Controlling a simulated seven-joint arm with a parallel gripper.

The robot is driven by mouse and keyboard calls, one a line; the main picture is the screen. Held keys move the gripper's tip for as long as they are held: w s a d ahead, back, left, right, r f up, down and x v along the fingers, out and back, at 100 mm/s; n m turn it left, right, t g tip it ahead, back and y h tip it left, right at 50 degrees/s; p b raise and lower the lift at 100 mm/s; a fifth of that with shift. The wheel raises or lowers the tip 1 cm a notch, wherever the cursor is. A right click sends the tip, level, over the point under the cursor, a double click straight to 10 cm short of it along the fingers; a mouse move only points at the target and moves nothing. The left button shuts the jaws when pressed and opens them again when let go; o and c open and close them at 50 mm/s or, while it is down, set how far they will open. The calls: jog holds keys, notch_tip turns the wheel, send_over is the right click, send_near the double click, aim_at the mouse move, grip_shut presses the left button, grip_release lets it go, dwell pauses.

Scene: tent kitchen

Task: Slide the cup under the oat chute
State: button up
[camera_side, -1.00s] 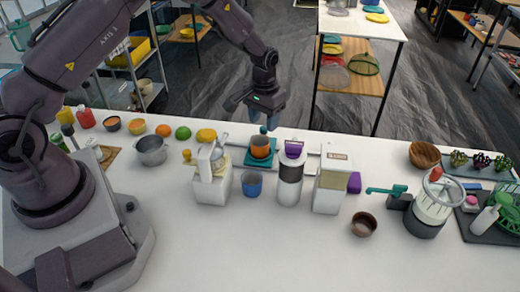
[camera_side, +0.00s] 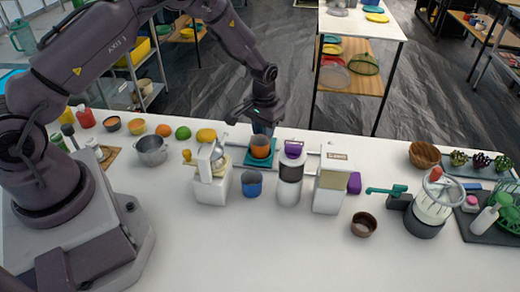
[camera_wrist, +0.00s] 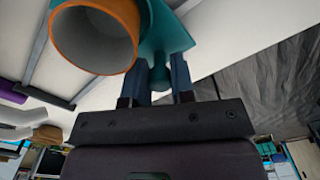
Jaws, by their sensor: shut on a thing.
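An orange cup (camera_side: 260,150) stands upright on a small teal carriage (camera_side: 249,161) at the back of the white counter. My gripper (camera_side: 263,131) is low, just behind the cup. In the wrist view my gripper (camera_wrist: 164,72) has its two blue-grey fingers around a teal upright part of the carriage (camera_wrist: 168,35); the orange cup (camera_wrist: 95,38) is beside them, not held. The carriage sits at a pale rail. Three dispensers stand in front: a white one (camera_side: 210,190), one with a purple top (camera_side: 290,182) and a white box-shaped one (camera_side: 329,190). Their labels are too small to read, so I cannot tell the oat chute.
A blue cup (camera_side: 251,184) stands in front of the carriage. A metal pot (camera_side: 151,151) and several fruits are to the left. A brown bowl (camera_side: 363,224) and a crank machine (camera_side: 434,210) are to the right. The front counter is clear.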

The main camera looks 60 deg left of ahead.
jog(key=shift+w+d, duration=5.9)
jog(key=shift+w, duration=0.15)
jog(key=o, duration=0.7)
jog(key=shift+d, duration=0.1)
jog(key=shift+o, duration=0.2)
jog(key=shift+r, duration=0.1)
notch_tip(320, 180, up, 7)
